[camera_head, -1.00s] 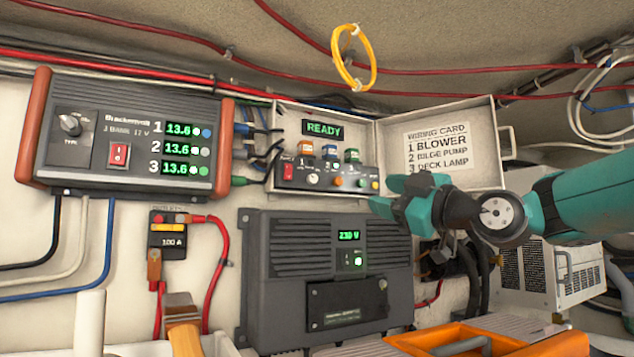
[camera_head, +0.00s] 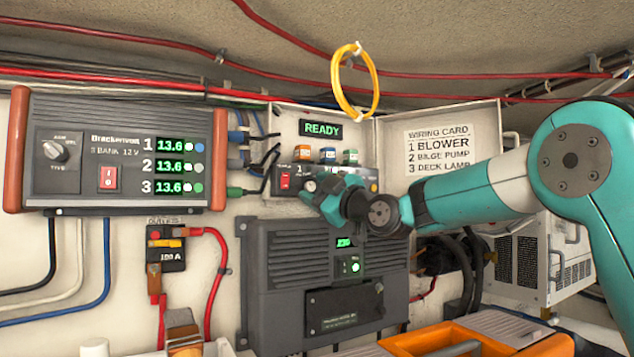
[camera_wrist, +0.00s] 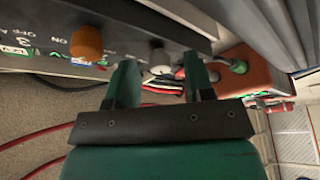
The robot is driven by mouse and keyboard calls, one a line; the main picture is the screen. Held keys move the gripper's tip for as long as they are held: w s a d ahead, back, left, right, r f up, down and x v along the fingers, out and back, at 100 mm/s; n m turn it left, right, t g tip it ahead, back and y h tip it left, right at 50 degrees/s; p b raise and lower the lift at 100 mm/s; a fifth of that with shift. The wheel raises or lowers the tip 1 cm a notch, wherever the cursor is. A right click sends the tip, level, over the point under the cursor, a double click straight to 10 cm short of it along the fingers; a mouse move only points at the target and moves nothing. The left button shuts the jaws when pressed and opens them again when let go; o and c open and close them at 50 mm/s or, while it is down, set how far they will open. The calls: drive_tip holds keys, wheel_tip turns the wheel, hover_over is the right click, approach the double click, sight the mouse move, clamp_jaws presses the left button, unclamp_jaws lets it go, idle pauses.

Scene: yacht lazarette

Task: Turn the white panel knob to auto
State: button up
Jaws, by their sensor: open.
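The white panel knob (camera_head: 311,186) sits on the dark switch panel (camera_head: 273,184) inside the open box, right of the red switch. It also shows in the wrist view (camera_wrist: 160,59), just beyond and between my fingers. My gripper (camera_head: 322,193) is open, reaching in from the right at the panel. In the wrist view its two green fingers (camera_wrist: 161,80) stand apart on either side of the knob's line, and no grip on it shows. An orange knob (camera_wrist: 87,43) is left of it there. The knob's pointer and its labels cannot be read.
The box's open lid (camera_head: 388,137) carries a wiring card (camera_head: 437,148). A lit READY display (camera_head: 322,129) and several coloured blocks (camera_head: 328,155) are above the panel. A battery charger (camera_head: 120,150) is at left, a grey inverter (camera_head: 275,270) below. A yellow cable loop (camera_head: 335,80) hangs above.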

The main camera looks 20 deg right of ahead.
drive_tip(key=shift+c, duration=0.5)
clamp_jaws()
drive_tip(key=shift+f, duration=0.1)
drive_tip(key=shift+f+m+b, duration=0.1)
drive_tip(key=shift+m+b, duration=0.3)
drive_tip(key=shift+b, duration=0.25)
drive_tip(key=shift+m+h+b, duration=0.3)
drive_tip(key=shift+m+b, duration=0.1)
drive_tip(key=m+b, duration=0.1)
drive_tip(key=m+t+h+b, duration=0.1)
drive_tip(key=shift+a+f+m+t+b, duration=0.2)
drive_tip(key=shift+m+t+b, duration=0.1)
drive_tip(key=shift+m+b, duration=0.1)
drive_tip(key=m+h+b, duration=0.1)
drive_tip(key=m, duration=0.1)
drive_tip(key=m+t+h+b, duration=0.1)
drive_tip(key=m, duration=0.1)
drive_tip(key=shift+a+m+b, duration=0.1)
drive_tip(key=shift+m+b, duration=0.2)
drive_tip(key=shift+r+m+t+h+b, duration=0.15)
drive_tip(key=shift+m+h+b, duration=0.25)
drive_tip(key=shift+m, duration=0.4)
drive_tip(key=shift+r+m+t+h+b, duration=0.1)
drive_tip(key=shift+m+t+h+b, duration=0.2)
drive_tip(key=shift+m+h, duration=0.35)
drive_tip(key=shift+m, duration=0.45)
